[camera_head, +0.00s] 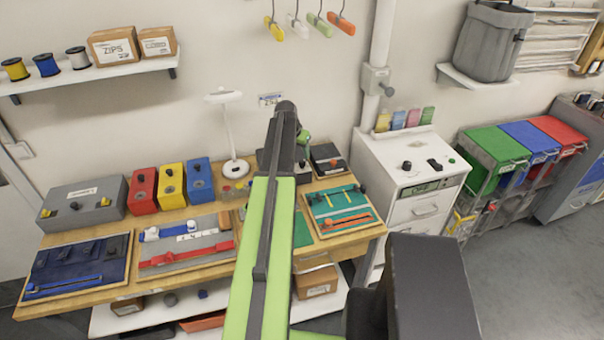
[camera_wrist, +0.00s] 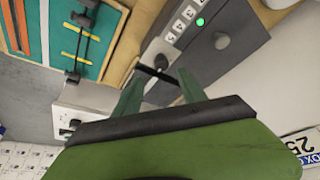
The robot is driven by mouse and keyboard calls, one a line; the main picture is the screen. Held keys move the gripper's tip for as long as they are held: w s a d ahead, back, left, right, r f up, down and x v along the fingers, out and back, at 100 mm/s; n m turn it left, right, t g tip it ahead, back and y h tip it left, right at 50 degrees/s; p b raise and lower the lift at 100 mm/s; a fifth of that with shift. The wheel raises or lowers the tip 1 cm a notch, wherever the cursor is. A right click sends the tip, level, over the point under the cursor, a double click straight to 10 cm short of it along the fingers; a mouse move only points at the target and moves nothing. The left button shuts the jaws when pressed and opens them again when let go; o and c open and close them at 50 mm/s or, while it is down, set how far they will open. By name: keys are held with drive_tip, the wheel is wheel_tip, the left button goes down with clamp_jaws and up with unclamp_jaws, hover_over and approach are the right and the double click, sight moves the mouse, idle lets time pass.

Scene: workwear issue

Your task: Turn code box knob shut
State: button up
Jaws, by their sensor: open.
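The code box (camera_wrist: 196,62) is a dark grey box with a light strip of numbered buttons, a lit green lamp and a round grey knob (camera_wrist: 221,40). A black bar-shaped handle (camera_wrist: 158,74) sits near its lower edge. My gripper (camera_wrist: 158,82) is open, with its two green fingers apart on either side of this black handle. I cannot tell whether they touch it. In the head view, a small dark box (camera_head: 328,157) at the bench's back right appears to be the code box. My arm hides much of the gripper there.
A teal board (camera_head: 340,206) with coloured strips lies in front of the dark box. A white cabinet (camera_head: 399,164) with knobs stands to the right. Red, yellow and blue boxes (camera_head: 172,185) and a grey box (camera_head: 84,205) stand left. A white lamp (camera_head: 230,125) stands behind.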

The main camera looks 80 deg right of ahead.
sight(303, 161)
drive_tip(key=b+x, duration=0.5)
drive_tip(key=x, duration=0.3)
drive_tip(key=shift+a+b, duration=0.1)
drive_tip(key=shift+b, duration=0.2)
drive_tip(key=shift+r, duration=0.2)
drive_tip(key=shift+c, duration=0.2)
